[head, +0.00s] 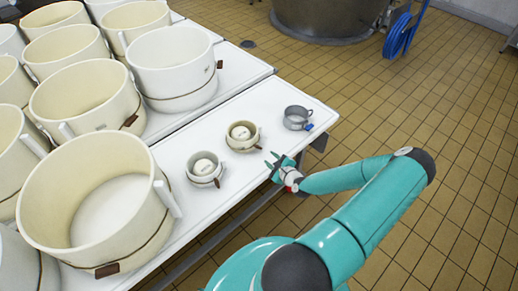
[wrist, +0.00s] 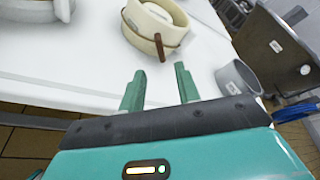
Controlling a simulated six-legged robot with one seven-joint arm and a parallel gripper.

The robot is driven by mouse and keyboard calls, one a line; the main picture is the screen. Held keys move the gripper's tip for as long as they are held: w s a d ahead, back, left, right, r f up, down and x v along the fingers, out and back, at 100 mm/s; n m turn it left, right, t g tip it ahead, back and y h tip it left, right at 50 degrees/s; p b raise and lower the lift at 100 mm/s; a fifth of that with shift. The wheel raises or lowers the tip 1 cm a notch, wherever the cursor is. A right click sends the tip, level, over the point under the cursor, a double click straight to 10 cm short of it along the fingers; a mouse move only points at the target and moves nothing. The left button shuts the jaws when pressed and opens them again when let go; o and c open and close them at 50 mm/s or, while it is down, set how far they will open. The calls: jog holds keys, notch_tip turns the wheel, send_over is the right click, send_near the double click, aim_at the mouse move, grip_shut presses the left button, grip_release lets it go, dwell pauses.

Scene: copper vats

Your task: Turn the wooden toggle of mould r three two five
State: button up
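Two small round moulds stand on the white table. The cream mould (head: 243,147) has a strap and a brown wooden toggle; the grey-white mould (head: 203,181) stands left of it. In the wrist view the cream mould (wrist: 146,27) is ahead of my gripper, with its toggle (wrist: 161,48) hanging on the near side. Part of the grey-white mould (wrist: 28,11) shows at top left. I cannot read any number on either. My gripper (head: 272,164) is at the table's edge, also seen in the wrist view (wrist: 158,78), open and empty, apart from the toggle.
A grey metal cup (head: 297,119) stands right of the moulds; in the wrist view it is close right of my gripper (wrist: 236,79). Several large cream moulds (head: 95,195) fill the table's left. Tiled floor is free right.

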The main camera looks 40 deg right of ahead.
aim_at(259, 148)
jog(key=x, duration=1)
jog(key=shift+w+f, duration=0.15)
jog(key=shift+w, duration=0.15)
